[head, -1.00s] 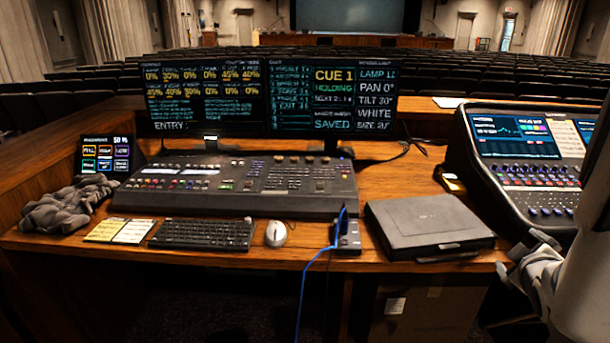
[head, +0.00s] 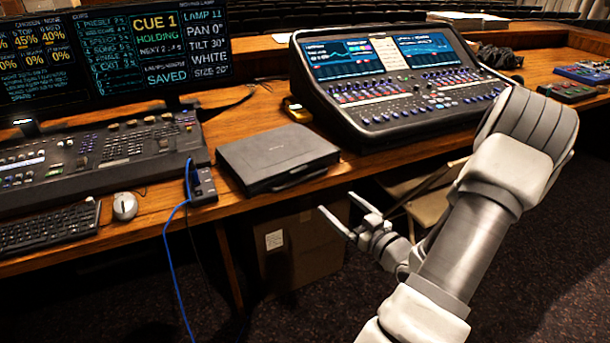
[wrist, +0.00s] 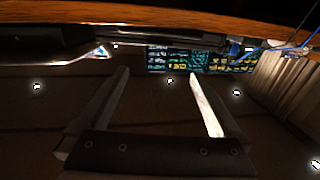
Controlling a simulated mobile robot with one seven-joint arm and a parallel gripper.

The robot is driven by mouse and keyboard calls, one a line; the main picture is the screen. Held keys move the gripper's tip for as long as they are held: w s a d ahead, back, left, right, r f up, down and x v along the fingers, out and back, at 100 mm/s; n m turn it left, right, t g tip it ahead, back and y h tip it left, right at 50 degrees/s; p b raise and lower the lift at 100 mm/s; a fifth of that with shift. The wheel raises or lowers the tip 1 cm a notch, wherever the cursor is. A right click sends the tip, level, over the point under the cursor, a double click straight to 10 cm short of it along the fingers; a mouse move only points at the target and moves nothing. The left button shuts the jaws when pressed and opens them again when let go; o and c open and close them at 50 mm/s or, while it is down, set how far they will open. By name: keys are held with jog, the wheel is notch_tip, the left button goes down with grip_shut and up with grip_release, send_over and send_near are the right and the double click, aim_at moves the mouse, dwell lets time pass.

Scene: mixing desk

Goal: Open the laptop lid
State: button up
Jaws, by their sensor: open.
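The laptop (head: 278,155) is a dark grey, flat, closed slab near the front edge of the wooden desk. A latch or handle shows along its front side. My gripper (head: 338,203) is open and empty in front of the desk, to the right of and nearer than the laptop's front corner, apart from it. In the wrist view my gripper (wrist: 159,73) shows both fingers spread with nothing between them. That view looks upside down, with the desk edge along the top. A dark slab there may be the laptop, but I cannot tell surely.
A mixing console (head: 400,85) with screens stands right of the laptop. A small black box (head: 201,185) with a blue cable (head: 170,230) lies left of it, then a white mouse (head: 125,206) and a keyboard (head: 45,228). A cardboard box (head: 300,245) stands under the desk.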

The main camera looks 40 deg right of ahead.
aim_at(301, 171)
jog(key=w, duration=0.5)
jog(key=w+b, duration=0.1)
jog(key=w, duration=0.4)
jog(key=w+d, duration=0.1)
jog(key=w, duration=0.5)
jog(key=shift+b, duration=0.3)
grip_shut()
